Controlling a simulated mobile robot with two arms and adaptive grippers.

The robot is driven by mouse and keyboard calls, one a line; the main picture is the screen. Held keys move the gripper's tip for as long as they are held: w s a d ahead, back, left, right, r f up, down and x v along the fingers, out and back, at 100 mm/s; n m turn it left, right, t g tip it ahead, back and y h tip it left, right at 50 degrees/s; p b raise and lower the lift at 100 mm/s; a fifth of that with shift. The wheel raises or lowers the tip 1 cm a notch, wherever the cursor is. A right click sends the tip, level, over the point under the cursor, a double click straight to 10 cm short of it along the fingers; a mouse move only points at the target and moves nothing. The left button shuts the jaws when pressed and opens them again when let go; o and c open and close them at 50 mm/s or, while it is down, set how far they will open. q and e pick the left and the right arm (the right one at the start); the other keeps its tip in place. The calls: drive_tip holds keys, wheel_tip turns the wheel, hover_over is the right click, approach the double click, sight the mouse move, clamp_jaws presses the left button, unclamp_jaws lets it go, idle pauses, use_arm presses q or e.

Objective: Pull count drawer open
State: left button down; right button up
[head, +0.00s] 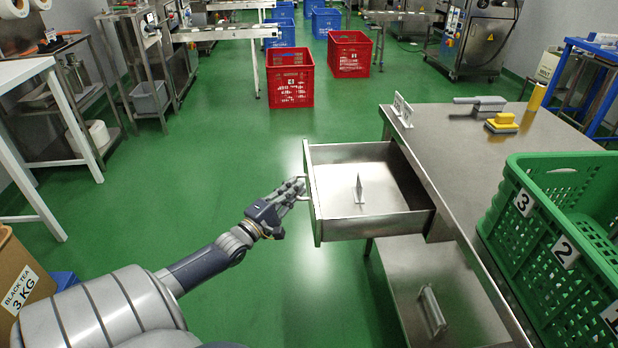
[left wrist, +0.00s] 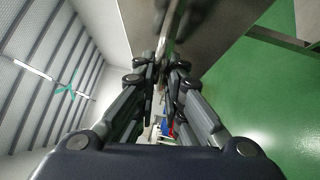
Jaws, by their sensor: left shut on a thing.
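The count drawer (head: 368,226) is a steel drawer pulled well out from the left side of the steel table (head: 462,172). Inside it stands a small upright metal divider. My left gripper (head: 300,190) is shut on the drawer's handle (head: 304,186) at its front face. In the left wrist view the gripper's fingers (left wrist: 163,72) close around a thin metal bar, with the drawer's steel surface (left wrist: 215,28) beyond. My right gripper is not in view.
Green crates (head: 560,215) with number tags stand on the table at the right. A grey brush (head: 488,103), a yellow-topped block (head: 502,122) and a small white sign (head: 402,110) are at its far end. Red crates (head: 290,77) stand on the floor beyond. The green floor left of the drawer is clear.

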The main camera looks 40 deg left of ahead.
use_arm(q)
drive_tip(key=shift+s+a, duration=0.45)
drive_tip(key=shift+s, duration=0.15)
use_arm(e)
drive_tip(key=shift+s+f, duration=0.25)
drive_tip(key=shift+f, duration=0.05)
use_arm(q)
drive_tip(key=c, duration=2)
unclamp_jaws()
drive_tip(key=shift+o, duration=0.2)
drive_tip(key=s+d+f, duration=0.1)
drive_tip(key=s, duration=1)
drive_tip(key=shift+s+f, duration=0.35)
drive_tip(key=shift+s, duration=0.05)
